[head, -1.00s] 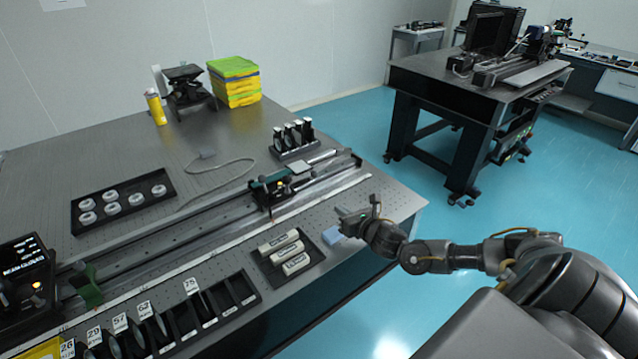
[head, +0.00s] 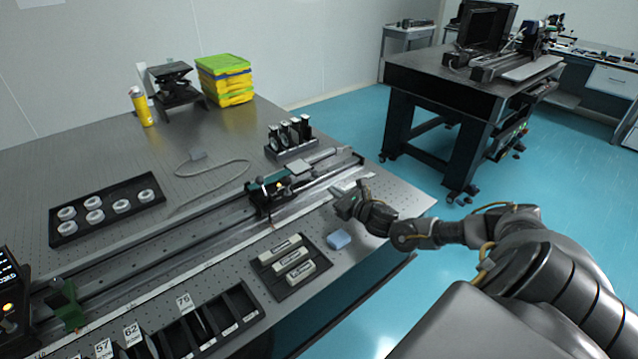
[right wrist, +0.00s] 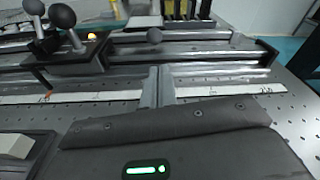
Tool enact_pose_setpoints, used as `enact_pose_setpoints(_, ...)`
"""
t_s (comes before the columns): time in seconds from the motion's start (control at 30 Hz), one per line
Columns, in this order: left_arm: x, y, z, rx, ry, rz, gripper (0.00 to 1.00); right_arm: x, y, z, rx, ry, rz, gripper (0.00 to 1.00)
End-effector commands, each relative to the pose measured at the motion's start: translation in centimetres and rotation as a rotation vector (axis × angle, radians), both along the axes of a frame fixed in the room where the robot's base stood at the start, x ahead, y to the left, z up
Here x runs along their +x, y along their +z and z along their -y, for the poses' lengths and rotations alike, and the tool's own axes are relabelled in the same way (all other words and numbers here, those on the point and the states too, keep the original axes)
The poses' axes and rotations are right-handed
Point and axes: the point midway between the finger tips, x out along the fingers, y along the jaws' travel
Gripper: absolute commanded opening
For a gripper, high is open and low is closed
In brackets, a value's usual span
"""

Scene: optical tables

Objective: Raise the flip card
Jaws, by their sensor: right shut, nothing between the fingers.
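A pale flat plate (head: 300,167), which may be the flip card, lies low by the rail carriage (head: 268,197) in the head view. A pale piece (right wrist: 146,21) at the top of the right wrist view may be the same plate; I cannot tell. My right gripper (head: 346,203) is shut and empty, over the near side of the rail. In the right wrist view its fingers (right wrist: 157,82) are together in front of the ruler strip and rail, with dark ball-ended knobs (right wrist: 62,16) to the left. My left gripper is out of view.
Upright holders (head: 290,137) stand behind the rail. A slotted rack (head: 208,320) and a tray of rings (head: 107,207) are to the left.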

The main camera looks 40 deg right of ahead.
Motion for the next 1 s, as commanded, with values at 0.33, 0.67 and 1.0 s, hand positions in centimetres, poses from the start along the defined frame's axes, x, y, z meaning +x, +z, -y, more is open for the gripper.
enact_pose_setpoints(0.33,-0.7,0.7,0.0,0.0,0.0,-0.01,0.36,5.8,-0.7,0.2,0.001,-0.001,0.002,0.0)
enact_pose_setpoints(0.67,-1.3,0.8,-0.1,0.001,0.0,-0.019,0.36,7.4,-1.0,0.2,0.001,0.002,0.0,0.0)
enact_pose_setpoints(1.0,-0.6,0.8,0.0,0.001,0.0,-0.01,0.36,7.4,-0.8,0.3,-0.005,-0.001,0.001,0.0)
